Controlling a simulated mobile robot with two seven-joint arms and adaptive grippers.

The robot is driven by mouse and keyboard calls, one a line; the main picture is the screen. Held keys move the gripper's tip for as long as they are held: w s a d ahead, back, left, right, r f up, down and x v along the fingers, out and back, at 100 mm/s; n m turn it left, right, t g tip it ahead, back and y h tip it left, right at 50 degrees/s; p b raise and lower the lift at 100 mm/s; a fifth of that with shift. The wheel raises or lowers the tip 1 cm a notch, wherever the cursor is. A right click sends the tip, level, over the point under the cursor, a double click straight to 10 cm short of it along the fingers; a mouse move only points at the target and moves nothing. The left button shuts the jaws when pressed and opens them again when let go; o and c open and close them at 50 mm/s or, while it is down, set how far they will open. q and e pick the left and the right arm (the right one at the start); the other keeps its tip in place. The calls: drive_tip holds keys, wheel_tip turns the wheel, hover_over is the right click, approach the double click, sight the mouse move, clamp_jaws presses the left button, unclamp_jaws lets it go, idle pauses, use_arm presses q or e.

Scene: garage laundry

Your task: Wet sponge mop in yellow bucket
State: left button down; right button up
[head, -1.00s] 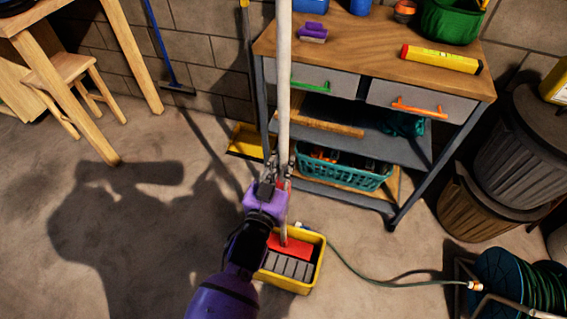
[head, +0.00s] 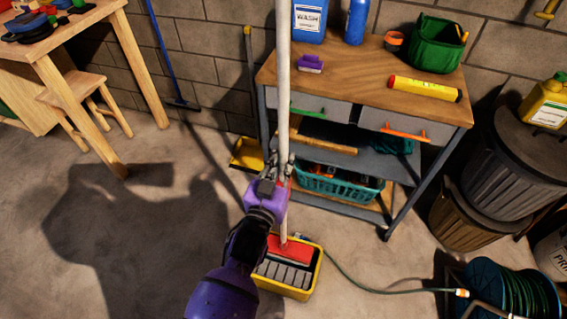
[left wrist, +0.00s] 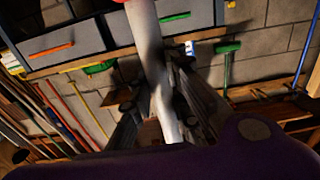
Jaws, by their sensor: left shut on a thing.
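The sponge mop (head: 284,100) has a long pale handle standing nearly upright and a red head (head: 291,250). The head is over the back part of the yellow bucket (head: 286,292), in front of which a grey slatted part shows. I cannot tell whether the head touches water. My left gripper (head: 283,178) is shut on the handle above the bucket. In the left wrist view the handle (left wrist: 150,60) runs between the fingers (left wrist: 160,112). My right gripper is not in view.
A wooden-topped workbench (head: 340,70) with drawers stands behind the bucket, with a teal basket (head: 342,187) on its lower shelf. A green hose (head: 375,287) runs from the bucket to a reel (head: 515,290) at right. Floor to the left is clear.

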sight(282, 138)
use_arm(q)
wheel_tip(282, 138, up, 8)
drive_tip(key=p, duration=0.4)
drive_tip(key=shift+w+f+p, duration=0.1)
drive_tip(key=shift+f+p, duration=0.1)
drive_tip(key=shift+p, duration=0.15)
wheel_tip(282, 138, up, 2)
drive_tip(key=shift+p, duration=0.7)
drive_tip(key=shift+r, duration=0.1)
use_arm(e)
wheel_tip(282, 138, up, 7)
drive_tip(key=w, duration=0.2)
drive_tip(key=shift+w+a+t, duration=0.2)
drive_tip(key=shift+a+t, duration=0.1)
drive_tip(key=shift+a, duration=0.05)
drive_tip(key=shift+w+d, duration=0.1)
